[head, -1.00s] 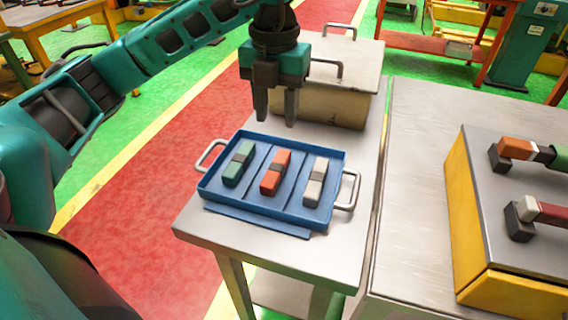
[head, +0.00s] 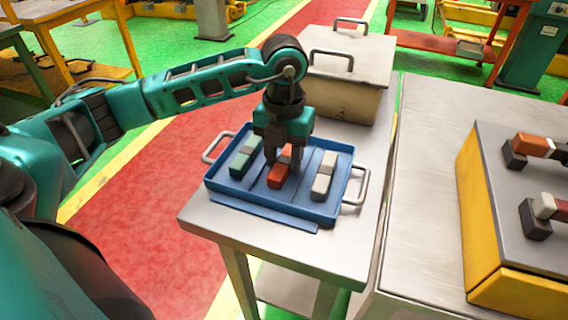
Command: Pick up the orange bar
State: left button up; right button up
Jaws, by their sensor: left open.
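The orange bar (head: 278,176) lies in the middle compartment of the blue tray (head: 268,206), with a grey band around its middle. My left gripper (head: 283,160) points down over this bar, its fingers at the bar's middle and partly hiding it. The jaws are open; I cannot tell whether the fingers touch the bar. A green bar (head: 240,165) lies in the tray's left compartment and a white bar (head: 322,187) in the right one. My right gripper is not in view.
The tray has metal handles and sits on a small metal table (head: 205,218). A lidded box (head: 345,95) stands behind it. To the right, a yellow-sided block (head: 481,215) on a metal bench holds an orange and a red-and-white piece in dark holders.

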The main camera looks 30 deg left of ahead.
aim_at(284, 159)
pick_arm(q)
grip_shut()
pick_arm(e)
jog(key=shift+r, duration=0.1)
pick_arm(q)
jog(key=shift+r, duration=0.1)
dwell(0.3)
notch_tip(284, 159, up, 20)
jog(key=p, duration=0.4)
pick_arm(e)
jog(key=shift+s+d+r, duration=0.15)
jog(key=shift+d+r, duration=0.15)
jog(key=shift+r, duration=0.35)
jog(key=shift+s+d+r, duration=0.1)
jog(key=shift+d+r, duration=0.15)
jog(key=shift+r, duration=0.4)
